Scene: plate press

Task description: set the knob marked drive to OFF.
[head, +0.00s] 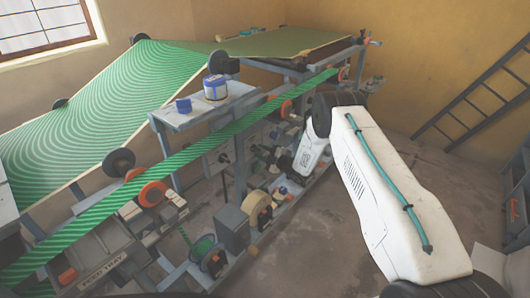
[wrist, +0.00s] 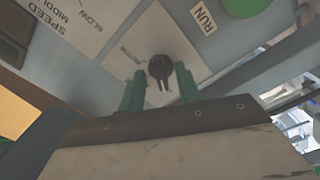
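A small dark round knob (wrist: 160,66) with a pointer-like stem sits on a pale plate on the grey panel (wrist: 110,75) in the wrist view. A small label beside it is too blurred to read, so I cannot tell whether it says drive. My gripper (wrist: 159,71) is open, with one green finger on each side of the knob and gaps between. I cannot tell whether the fingertips reach past the knob's face. In the head view my arm reaches down to the machine's side, and the gripper and knob are hidden there.
A RUN label (wrist: 204,18) and a green button (wrist: 243,3) are close on the right. A plate marked SPEED (wrist: 58,22) is on the left. In the head view a green striped web (head: 180,158) runs along the machine, and a ladder (head: 475,110) leans at right.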

